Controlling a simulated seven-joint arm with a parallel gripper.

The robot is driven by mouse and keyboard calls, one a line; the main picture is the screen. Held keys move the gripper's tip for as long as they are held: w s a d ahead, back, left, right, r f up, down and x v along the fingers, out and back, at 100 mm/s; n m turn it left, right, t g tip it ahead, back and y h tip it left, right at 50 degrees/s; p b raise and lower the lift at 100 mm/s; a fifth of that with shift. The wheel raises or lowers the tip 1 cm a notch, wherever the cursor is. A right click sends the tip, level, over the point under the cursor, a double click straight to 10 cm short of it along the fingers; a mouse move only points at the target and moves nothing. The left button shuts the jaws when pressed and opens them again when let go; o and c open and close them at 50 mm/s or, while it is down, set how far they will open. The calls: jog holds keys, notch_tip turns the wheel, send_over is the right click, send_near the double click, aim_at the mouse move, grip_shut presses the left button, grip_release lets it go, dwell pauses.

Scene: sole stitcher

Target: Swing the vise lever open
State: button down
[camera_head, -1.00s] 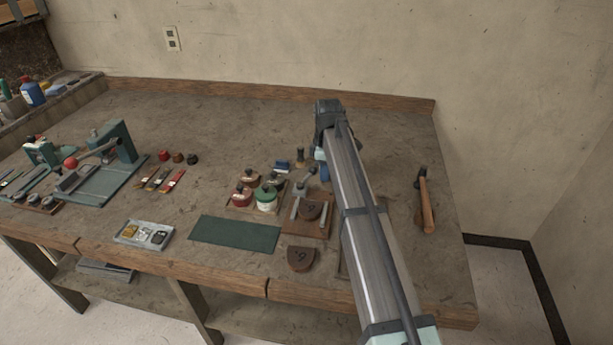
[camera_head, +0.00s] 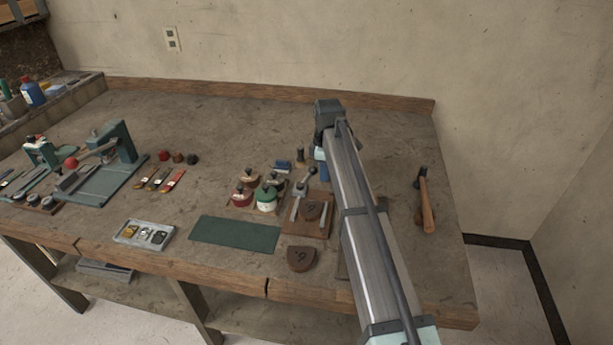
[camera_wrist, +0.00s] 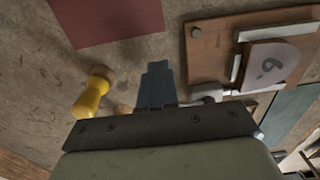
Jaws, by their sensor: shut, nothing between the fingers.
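The vise is a wooden board (camera_head: 322,230) with pale metal jaws. The grey lever (camera_head: 305,183) stands at the board's back edge, left of my arm in the head view. In the wrist view a grey rounded part, probably the lever's end (camera_wrist: 207,93), lies just right of my gripper (camera_wrist: 157,72). My gripper is shut and empty, pointing down beside the board. Whether it touches the lever I cannot tell. My arm hides part of this area in the head view.
A hammer (camera_head: 426,202) lies to the right. Red and green lidded pots (camera_head: 266,201), a green mat (camera_head: 235,234) and a loose sole piece (camera_head: 301,259) are around the board. A yellow-handled tool (camera_wrist: 92,97) stands left of my gripper in the wrist view, near a dark red sheet (camera_wrist: 105,20).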

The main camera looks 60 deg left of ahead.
aim_at(311, 168)
jog(key=shift+a, duration=0.1)
jog(key=shift+s+a, duration=0.7)
jog(key=shift+a, duration=0.35)
jog(key=shift+s+a, duration=0.9)
jog(key=shift+s, duration=0.25)
jog(key=shift+s+a, duration=0.35)
jog(key=shift+s, duration=0.55)
